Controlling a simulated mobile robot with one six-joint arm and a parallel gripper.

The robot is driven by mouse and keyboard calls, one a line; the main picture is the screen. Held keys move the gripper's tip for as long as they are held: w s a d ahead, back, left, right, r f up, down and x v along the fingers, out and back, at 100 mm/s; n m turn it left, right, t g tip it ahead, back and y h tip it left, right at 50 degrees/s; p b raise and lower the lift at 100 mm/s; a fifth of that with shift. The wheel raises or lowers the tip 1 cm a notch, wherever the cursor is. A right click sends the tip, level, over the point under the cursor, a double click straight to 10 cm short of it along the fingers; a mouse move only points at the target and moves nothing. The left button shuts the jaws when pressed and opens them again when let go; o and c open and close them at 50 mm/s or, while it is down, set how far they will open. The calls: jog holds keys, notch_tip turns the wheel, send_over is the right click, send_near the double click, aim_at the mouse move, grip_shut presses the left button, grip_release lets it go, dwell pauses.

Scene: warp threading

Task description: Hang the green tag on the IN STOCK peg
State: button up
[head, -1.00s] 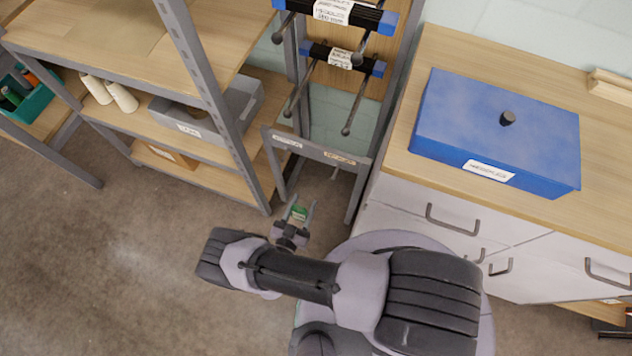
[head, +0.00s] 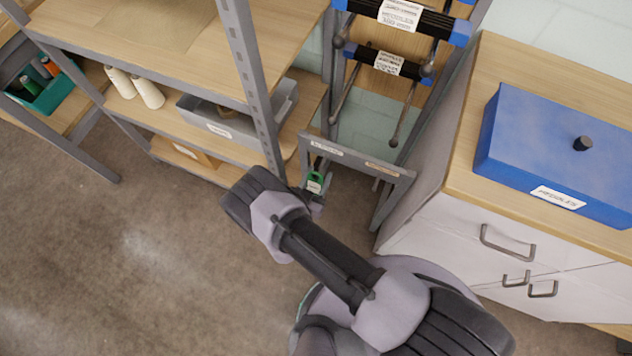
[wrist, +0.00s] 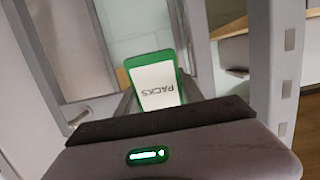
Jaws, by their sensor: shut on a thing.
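The green tag (head: 315,183) has a white label and is held upright in my gripper (head: 317,190), just in front of the grey rail (head: 356,158) of the peg stand. In the wrist view the tag (wrist: 155,82) sits between the fingers, with its label reading PACKS upside down. My gripper is shut on it. The rail carries a pale label (head: 327,149) at left and a tan label (head: 383,168) at right, both too small to read surely. The tag is below the pale label. A short grey peg (wrist: 79,118) shows left of the tag in the wrist view, apart from it.
A shelf unit (head: 252,90) with a grey bin (head: 238,126) stands close on the left. A drawer cabinet (head: 440,237) with a blue box (head: 560,150) stands on the right. Long rods (head: 403,113) stick out above the rail. The floor at left is clear.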

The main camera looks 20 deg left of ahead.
jog(key=b+x, duration=0.1)
jog(key=x, duration=0.5)
dwell(0.4)
jog(key=shift+f, duration=0.15)
jog(key=o, duration=1.4)
jog(key=shift+o, duration=0.2)
jog(key=o, duration=0.4)
jog(key=shift+o, duration=0.2)
jog(key=shift+s, duration=0.1)
